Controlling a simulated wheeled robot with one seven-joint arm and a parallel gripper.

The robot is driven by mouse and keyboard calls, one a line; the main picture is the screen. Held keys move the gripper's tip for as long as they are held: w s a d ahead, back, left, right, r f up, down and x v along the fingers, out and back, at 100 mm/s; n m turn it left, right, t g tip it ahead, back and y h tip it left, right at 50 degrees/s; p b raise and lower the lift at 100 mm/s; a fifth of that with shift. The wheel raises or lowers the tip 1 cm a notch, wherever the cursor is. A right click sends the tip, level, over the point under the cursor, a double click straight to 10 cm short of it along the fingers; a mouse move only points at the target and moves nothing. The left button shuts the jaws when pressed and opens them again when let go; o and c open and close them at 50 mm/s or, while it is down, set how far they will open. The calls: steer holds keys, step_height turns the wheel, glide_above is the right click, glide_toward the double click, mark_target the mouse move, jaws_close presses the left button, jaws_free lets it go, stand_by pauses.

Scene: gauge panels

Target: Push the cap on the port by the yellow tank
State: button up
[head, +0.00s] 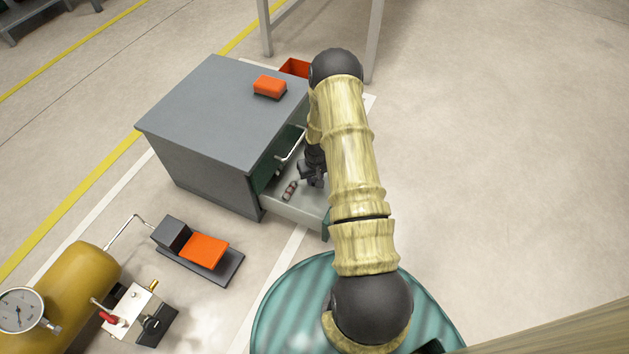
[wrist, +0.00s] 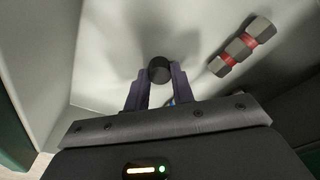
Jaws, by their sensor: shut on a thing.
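The yellow tank (head: 72,290) lies at the lower left in the head view. Beside it is a pale valve block with a small brass port (head: 153,286); I see no cap on that port. My gripper (head: 312,175) is inside the open drawer (head: 296,210), far from the tank. In the wrist view my gripper (wrist: 160,82) is shut on a dark round cap (wrist: 159,68), held between the fingertips over the pale drawer floor. Its lower side is hidden. My arm hides part of the drawer in the head view.
A grey and red fitting (head: 290,190) lies in the drawer, right of my fingers in the wrist view (wrist: 242,46). An orange block (head: 270,87) sits on the grey cabinet (head: 215,100). An orange foot pedal (head: 204,250) stands between cabinet and tank. The floor at right is clear.

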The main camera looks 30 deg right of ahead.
step_height(320, 180, up, 18)
steer(key=p, duration=1.1)
steer(key=s+a+r+p, duration=0.1)
steer(key=a+r+p, duration=0.5)
steer(key=r, duration=0.5)
steer(key=s+a+r+n+p, duration=0.1)
steer(key=a+r+p, duration=0.5)
steer(key=a+r, duration=0.3)
step_height(320, 180, up, 3)
steer(key=shift+s+a+r, duration=0.1)
steer(key=shift+s+a, duration=0.1)
